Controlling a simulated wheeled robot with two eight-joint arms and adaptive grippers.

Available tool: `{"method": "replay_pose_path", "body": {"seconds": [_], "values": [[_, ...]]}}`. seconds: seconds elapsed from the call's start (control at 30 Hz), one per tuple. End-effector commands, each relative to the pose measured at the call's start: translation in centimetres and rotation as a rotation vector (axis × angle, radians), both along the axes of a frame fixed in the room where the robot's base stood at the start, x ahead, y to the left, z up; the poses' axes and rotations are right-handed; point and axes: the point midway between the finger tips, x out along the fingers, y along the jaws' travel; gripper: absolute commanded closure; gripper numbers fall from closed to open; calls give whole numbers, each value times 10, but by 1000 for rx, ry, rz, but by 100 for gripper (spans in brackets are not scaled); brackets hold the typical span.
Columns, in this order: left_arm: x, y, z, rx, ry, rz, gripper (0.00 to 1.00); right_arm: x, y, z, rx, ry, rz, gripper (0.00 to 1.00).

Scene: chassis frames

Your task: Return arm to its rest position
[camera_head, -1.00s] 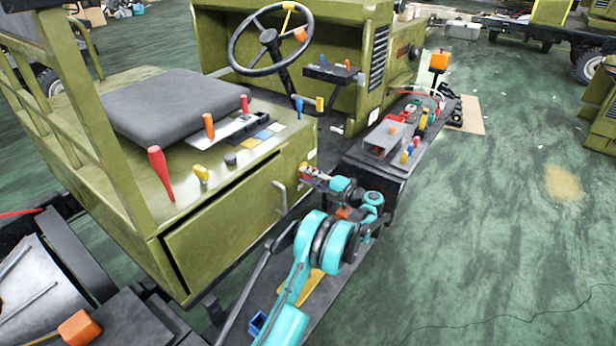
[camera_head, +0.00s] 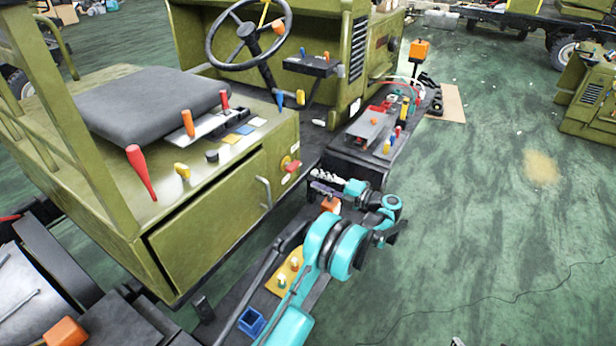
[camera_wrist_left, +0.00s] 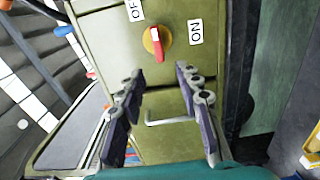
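My left gripper (camera_head: 318,180) shows in the head view at the end of my teal arm, low and to the right of the red rotary switch (camera_head: 291,164) on the olive cabinet's end panel. In the left wrist view, the two dark fingers of my left gripper (camera_wrist_left: 160,76) are spread apart with nothing between them. The red switch with its yellow base (camera_wrist_left: 157,43) lies beyond the fingertips, apart from them, between an OFF label (camera_wrist_left: 135,9) and an ON label (camera_wrist_left: 196,32). My right gripper does not show clearly in either view.
The cabinet drawer front has a metal handle (camera_head: 264,192). A black console (camera_head: 345,165) with coloured knobs stands behind my left gripper. A steering wheel (camera_head: 250,35) and grey seat (camera_head: 150,103) are farther back. Open green floor (camera_head: 480,220) lies to the right.

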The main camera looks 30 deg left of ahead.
Motion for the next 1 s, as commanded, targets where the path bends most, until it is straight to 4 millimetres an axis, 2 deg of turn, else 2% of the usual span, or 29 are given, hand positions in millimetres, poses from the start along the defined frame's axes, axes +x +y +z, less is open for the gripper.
{"method": "replay_pose_path", "body": {"seconds": [0.13, 0.57, 0.67, 0.77, 0.87, 0.9, 1.0], "values": [[0, -7, 0, 0, 0, -1, 66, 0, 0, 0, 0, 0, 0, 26], [0, -7, 0, 0, 0, -1, 66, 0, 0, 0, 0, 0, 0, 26], [3, -6, 12, 15, -2, -24, 66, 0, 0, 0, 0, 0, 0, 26], [15, -5, 51, 70, -4, -106, 66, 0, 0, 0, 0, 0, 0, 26], [33, -10, 116, 168, 4, -255, 66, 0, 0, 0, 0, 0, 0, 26], [41, -15, 146, 217, 14, -332, 66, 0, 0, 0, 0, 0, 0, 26], [52, -35, 214, 342, 58, -521, 66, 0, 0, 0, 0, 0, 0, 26]]}}
